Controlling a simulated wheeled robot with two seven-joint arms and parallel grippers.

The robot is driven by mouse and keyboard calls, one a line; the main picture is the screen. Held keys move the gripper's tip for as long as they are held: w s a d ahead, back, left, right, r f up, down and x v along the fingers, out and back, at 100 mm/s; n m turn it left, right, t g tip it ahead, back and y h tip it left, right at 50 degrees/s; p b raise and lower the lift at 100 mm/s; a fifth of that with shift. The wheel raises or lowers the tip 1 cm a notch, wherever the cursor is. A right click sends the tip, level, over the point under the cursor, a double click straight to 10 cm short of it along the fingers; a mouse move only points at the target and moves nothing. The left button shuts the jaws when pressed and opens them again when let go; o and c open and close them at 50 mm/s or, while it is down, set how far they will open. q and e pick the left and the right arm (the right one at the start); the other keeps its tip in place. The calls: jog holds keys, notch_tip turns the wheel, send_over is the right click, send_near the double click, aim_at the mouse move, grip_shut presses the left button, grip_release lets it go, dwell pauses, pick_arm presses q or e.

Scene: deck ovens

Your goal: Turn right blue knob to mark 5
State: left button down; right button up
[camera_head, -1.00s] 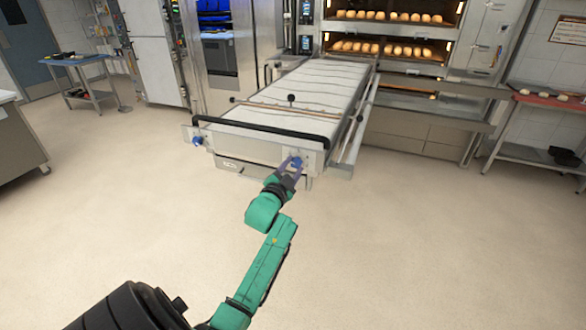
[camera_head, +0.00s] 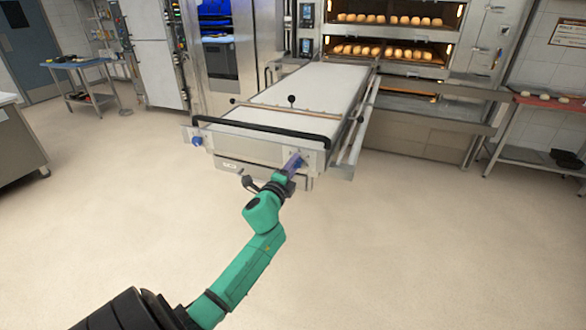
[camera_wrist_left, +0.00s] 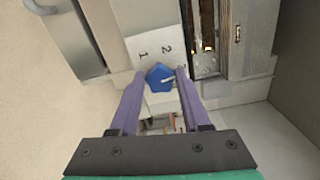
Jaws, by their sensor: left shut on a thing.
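The right blue knob (camera_wrist_left: 158,77) sits on the front panel of the loader (camera_head: 240,150). My left gripper (camera_head: 295,163) is shut on this knob, with one purple finger on each side in the left wrist view (camera_wrist_left: 159,82). A small pale pointer line on the knob points to the right in that view. The digits 1 (camera_wrist_left: 143,54) and 2 (camera_wrist_left: 169,49) show on the panel beside it; a further mark to the right is faint. I cannot read a 5. The left blue knob (camera_head: 197,141) is free at the panel's other end. My right gripper is not in view.
A black handlebar (camera_head: 262,131) runs across the loader's front, just above the knobs. Deck ovens with bread (camera_head: 390,50) stand behind. A rack table (camera_head: 545,101) is at the right. The floor in front is clear.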

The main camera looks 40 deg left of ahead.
pick_arm(q)
jog(key=shift+w+d+r+m+p, duration=0.1)
jog(key=shift+m+p, duration=1.05)
jog(key=shift+m, duration=3.2)
jog(key=shift+d+r+m+p, duration=0.1)
jog(key=shift+m+p, duration=1)
jog(key=shift+m, duration=3.2)
jog(key=shift+w+d+r+m+p, duration=0.1)
jog(key=shift+m+p, duration=1.05)
jog(key=shift+m, duration=3.2)
jog(key=shift+c, duration=1.8)
grip_release()
jog(key=shift+f, duration=0.15)
jog(key=shift+s, duration=0.15)
